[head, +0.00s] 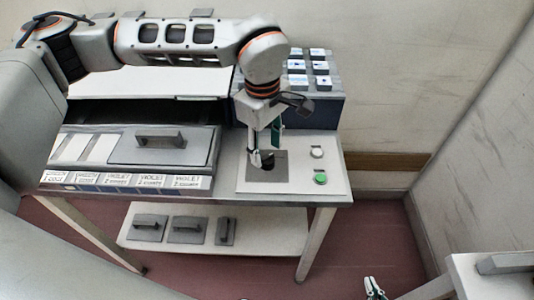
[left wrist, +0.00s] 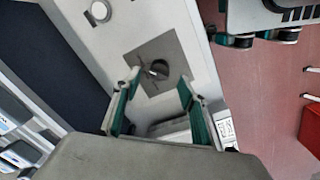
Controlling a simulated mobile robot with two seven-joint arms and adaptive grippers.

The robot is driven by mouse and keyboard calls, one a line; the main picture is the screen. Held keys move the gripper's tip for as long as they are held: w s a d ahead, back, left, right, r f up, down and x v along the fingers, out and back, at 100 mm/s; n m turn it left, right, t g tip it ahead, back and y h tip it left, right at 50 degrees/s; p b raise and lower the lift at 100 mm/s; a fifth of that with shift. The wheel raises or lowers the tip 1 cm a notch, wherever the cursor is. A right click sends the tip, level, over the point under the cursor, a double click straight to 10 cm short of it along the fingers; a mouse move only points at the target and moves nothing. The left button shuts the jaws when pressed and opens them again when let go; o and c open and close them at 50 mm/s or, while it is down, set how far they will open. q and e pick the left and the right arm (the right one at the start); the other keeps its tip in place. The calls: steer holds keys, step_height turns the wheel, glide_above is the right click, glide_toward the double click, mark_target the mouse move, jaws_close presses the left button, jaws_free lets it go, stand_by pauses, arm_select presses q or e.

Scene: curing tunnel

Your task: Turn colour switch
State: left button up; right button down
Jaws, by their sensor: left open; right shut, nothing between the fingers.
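The colour switch is a dark rotary knob (left wrist: 154,70) on a square grey plate (left wrist: 164,50), set in a light panel. In the head view, the grey plate (head: 281,177) is at the right of the bench, and the knob is partly hidden by my left gripper (head: 263,158). That gripper points down over the knob. In the left wrist view, my left gripper (left wrist: 160,78) is open, with its fingertips apart on either side of the knob. I cannot tell if they touch it. My right gripper (head: 375,288) is shut and empty at the bottom edge, far from the switch.
A white button (head: 317,153) and a green button (head: 320,179) sit right of the switch. Behind stands a blue-grey box (head: 325,110) with several labelled blocks on it. Left is a handled grey lid (head: 175,148) above a labelled strip. A lower shelf (head: 265,230) holds grey handled pieces.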

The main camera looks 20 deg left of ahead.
mark_target(268, 157)
arm_select(q)
steer(key=shift+w+f, duration=0.15)
steer(key=shift+f, duration=1.7)
steer(key=c, duration=1.1)
steer(key=shift+d, duration=0.1)
steer(key=n, duration=0.4)
steer(key=shift+n, duration=0.4)
steer(key=n, duration=1)
steer(key=shift+n+y+b, duration=0.3)
steer(key=shift+n+y, duration=0.1)
steer(key=n, duration=0.4)
steer(key=shift+d, duration=0.1)
steer(key=shift+n, duration=0.3)
